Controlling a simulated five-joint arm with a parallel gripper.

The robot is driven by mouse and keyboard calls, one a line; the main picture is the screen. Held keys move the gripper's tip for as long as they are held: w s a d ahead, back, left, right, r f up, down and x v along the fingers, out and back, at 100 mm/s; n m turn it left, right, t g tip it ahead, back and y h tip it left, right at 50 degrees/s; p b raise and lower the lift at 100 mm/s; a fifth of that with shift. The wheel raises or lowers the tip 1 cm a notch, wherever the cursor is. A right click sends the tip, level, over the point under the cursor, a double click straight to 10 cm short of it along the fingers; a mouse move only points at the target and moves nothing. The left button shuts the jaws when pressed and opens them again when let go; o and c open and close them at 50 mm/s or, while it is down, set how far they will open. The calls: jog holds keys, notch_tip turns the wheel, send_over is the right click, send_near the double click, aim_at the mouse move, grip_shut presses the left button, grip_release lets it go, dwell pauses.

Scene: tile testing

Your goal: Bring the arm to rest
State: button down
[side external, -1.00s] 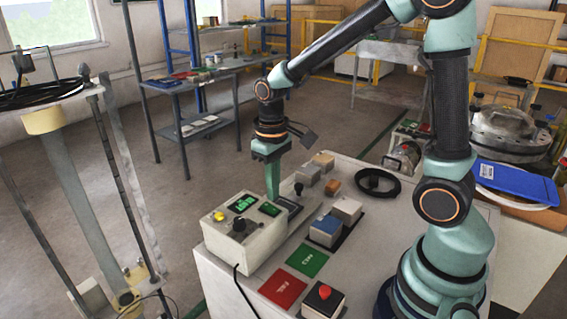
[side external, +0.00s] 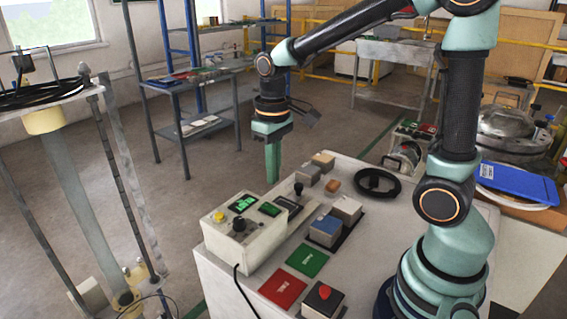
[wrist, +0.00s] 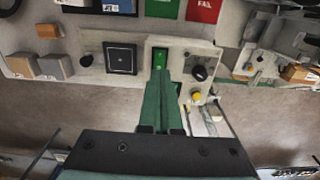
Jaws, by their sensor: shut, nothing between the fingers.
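My gripper (side external: 272,178) hangs pointing down over the far left edge of the white table, beyond the tester box (side external: 243,232). Its green fingers are together with nothing between them. In the wrist view the shut fingers (wrist: 160,75) reach toward the tester's small green screen. The tester has two lit screens, a yellow button and a dark knob. My gripper appears apart from the tester.
On the white table (side external: 218,285) are a green card (side external: 307,260), a red card (side external: 283,287), a red-button box (side external: 323,298), several tile blocks (side external: 326,230) and a black ring (side external: 378,182). A metal stand (side external: 105,150) rises at left.

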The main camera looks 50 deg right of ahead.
jog(key=s+r+t, duration=0.5)
jog(key=s+r, duration=0.1)
jog(key=r, duration=0.1)
jog(key=shift+s+a, duration=0.35)
dwell(0.7)
